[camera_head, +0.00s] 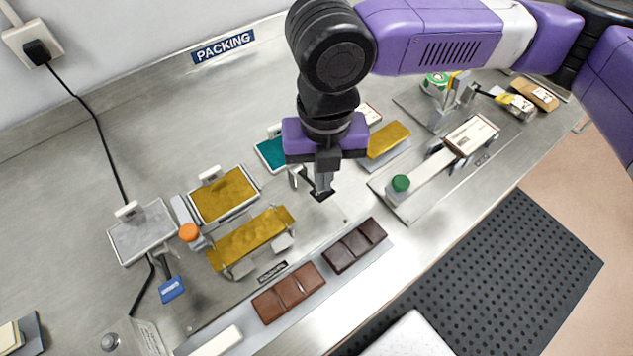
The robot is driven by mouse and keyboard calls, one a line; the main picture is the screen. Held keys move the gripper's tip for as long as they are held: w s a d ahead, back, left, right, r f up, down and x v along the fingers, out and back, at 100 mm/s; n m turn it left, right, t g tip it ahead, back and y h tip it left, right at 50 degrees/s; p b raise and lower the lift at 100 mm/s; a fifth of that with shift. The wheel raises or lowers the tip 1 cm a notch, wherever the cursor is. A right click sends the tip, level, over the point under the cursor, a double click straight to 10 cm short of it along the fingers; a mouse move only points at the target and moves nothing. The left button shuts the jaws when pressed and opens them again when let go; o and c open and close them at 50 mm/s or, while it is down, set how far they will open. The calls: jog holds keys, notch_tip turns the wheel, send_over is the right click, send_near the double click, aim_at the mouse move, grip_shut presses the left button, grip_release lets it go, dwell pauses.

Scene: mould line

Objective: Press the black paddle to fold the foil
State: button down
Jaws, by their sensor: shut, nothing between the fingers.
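The gold foil (250,240) lies on a folding fixture left of centre, with its side edges raised and its middle fairly flat. The black paddle (322,197) is a small dark square to the right of the foil. My gripper (322,188) points down, shut and empty, with its tips right over the paddle. The tips hide part of the paddle, and I cannot tell whether they touch it. A blue paddle (172,290) sits at the fixture's left, and an orange knob (188,232) stands at the foil's left end.
Behind the foil are trays with a gold sheet (224,194) and a teal sheet (271,153). Brown bars (289,292) and dark bars (355,245) lie along the front. A black cable (100,140) runs down the left side.

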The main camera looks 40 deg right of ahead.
aim_at(323, 196)
jog(key=shift+f, duration=0.15)
dwell(0.3)
jog(key=shift+f+b, duration=2.2)
jog(key=shift+f, duration=0.65)
jog(key=shift+r+p, duration=4.4)
jog(key=shift+r, duration=0.75)
